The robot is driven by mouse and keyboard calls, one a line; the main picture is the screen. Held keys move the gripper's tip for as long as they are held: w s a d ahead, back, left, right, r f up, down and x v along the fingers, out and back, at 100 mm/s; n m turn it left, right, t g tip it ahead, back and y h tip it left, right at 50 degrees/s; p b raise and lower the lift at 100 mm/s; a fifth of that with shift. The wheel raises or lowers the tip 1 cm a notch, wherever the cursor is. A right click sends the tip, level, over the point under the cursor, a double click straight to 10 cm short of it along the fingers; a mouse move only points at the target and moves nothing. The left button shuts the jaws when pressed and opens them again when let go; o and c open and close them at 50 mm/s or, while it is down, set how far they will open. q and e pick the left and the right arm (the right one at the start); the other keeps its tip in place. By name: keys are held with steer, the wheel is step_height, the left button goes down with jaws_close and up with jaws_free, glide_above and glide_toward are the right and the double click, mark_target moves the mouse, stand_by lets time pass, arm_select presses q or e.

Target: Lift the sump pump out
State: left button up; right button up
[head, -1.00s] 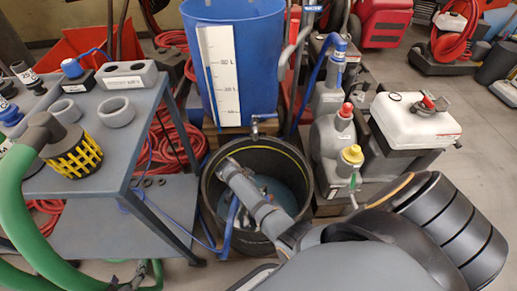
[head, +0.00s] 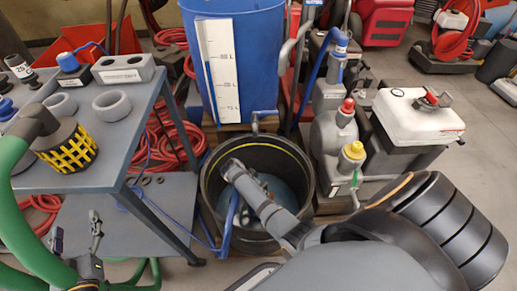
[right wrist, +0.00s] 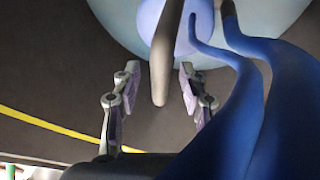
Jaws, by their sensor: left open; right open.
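The sump pump sits in the water of a round black tub (head: 207,200) on the floor. In the right wrist view the pump (right wrist: 190,38) shows as a blue body with a dark grey bar, apparently its handle (right wrist: 163,75), standing between my right fingers. My right gripper (right wrist: 159,70) is open around this bar, with a gap on both sides. In the head view my right arm reaches into the tub and hides much of the pump and the gripper. My left gripper (head: 77,229) is open and empty, low at the left by the cart, away from the tub.
A blue hose (head: 230,222) rises over the tub's front rim and shows large in the right wrist view (right wrist: 225,110). A tall blue barrel (head: 270,60) stands behind the tub, a grey cart (head: 135,130) left, grey jugs (head: 333,140) and a white canister (head: 405,118) right.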

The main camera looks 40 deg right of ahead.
jaws_close()
steer(key=shift+w+r, duration=0.1)
stand_by(0.4)
